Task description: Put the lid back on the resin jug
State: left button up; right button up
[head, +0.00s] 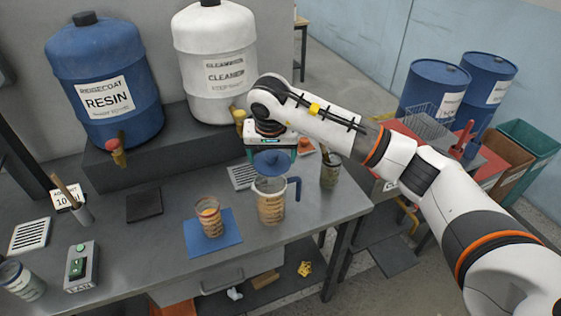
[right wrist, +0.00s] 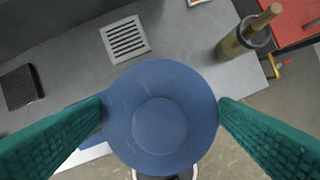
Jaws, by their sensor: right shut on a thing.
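The resin jug (head: 271,208) is a clear measuring jug with a blue handle on its right side, standing upright on the grey bench. My right gripper (head: 272,157), with green fingers, is shut on the round blue lid (head: 272,164), directly above the jug's mouth. The lid looks roughly level and a little above the rim; any small gap is hard to judge. In the right wrist view the lid (right wrist: 160,115) sits between both fingers and hides most of the jug below. My left gripper is not in view.
A cup with amber contents (head: 209,217) stands on a blue mat (head: 229,236) left of the jug. A brush pot (head: 330,173) stands to the right. A drain grate (head: 241,177) lies behind. Blue resin (head: 105,75) and white cleaner (head: 215,50) drums stand on the raised shelf.

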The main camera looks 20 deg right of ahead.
jog(key=shift+w+a+r, duration=0.2)
jog(key=shift+w+r, duration=0.05)
jog(key=shift+w, duration=0.1)
jog(key=shift+w+f, duration=0.1)
jog(key=shift+w, duration=0.05)
jog(key=shift+s+f+b, duration=0.25)
jog(key=shift+f+b, duration=0.3)
jog(key=shift+f, duration=0.5)
jog(key=b+x, duration=0.1)
jog(key=x, duration=0.1)
jog(key=shift+s+a+f+b, duration=0.1)
jog(key=shift+f+b, duration=0.2)
jog(key=shift+f, duration=0.15)
jog(key=shift+f+b, duration=0.55)
jog(key=shift+f, duration=0.05)
jog(key=shift+s+b, duration=0.1)
jog(key=shift+b, duration=0.35)
jog(key=shift+f+b, duration=0.15)
jog(key=shift+b, duration=0.45)
dwell(0.6)
